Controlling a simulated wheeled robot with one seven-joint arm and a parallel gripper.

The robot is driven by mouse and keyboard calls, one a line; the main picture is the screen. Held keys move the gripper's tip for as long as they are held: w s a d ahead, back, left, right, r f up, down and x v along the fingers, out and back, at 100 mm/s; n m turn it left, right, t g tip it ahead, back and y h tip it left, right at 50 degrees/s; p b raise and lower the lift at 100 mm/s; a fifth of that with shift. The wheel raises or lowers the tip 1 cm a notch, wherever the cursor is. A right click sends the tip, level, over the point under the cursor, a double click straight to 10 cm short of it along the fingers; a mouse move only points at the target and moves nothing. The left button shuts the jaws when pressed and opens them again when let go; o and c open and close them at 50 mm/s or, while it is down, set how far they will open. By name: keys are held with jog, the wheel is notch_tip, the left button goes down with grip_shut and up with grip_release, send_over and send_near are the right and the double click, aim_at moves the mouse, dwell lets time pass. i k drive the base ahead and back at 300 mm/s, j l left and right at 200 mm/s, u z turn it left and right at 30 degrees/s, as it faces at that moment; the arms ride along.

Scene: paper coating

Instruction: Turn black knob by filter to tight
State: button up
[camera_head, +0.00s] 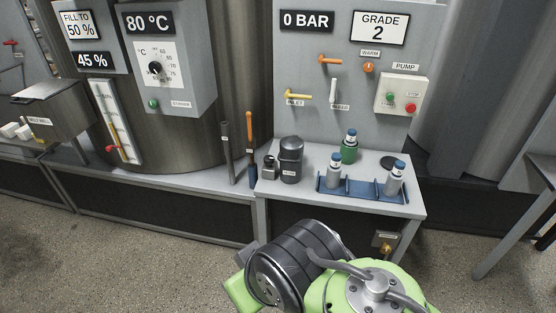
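A dark grey capped canister (291,160) with a small white label stands at the left of the small grey table; it looks like the filter, but the label is too small to read. A smaller dark object with a round black top (269,163) stands close at its left and may be the black knob. I cannot tell how tight it is. My arm, with green and dark links, reaches in at the bottom centre, in front of the table and apart from both. My gripper's fingers do not show.
On the table (400,207), a blue rack (362,192) holds bottles (333,172), and a green bottle (349,147) stands behind. A panel (350,70) with orange and yellow handles rises at the back. Upright tools (249,150) stand left of the table. The floor at left is clear.

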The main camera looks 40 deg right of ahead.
aim_at(269, 160)
jog(key=i+l+u, duration=0.25)
jog(key=i+l, duration=0.2)
jog(key=i+l+u, duration=0.25)
jog(key=i+l, duration=0.15)
jog(key=l, duration=0.15)
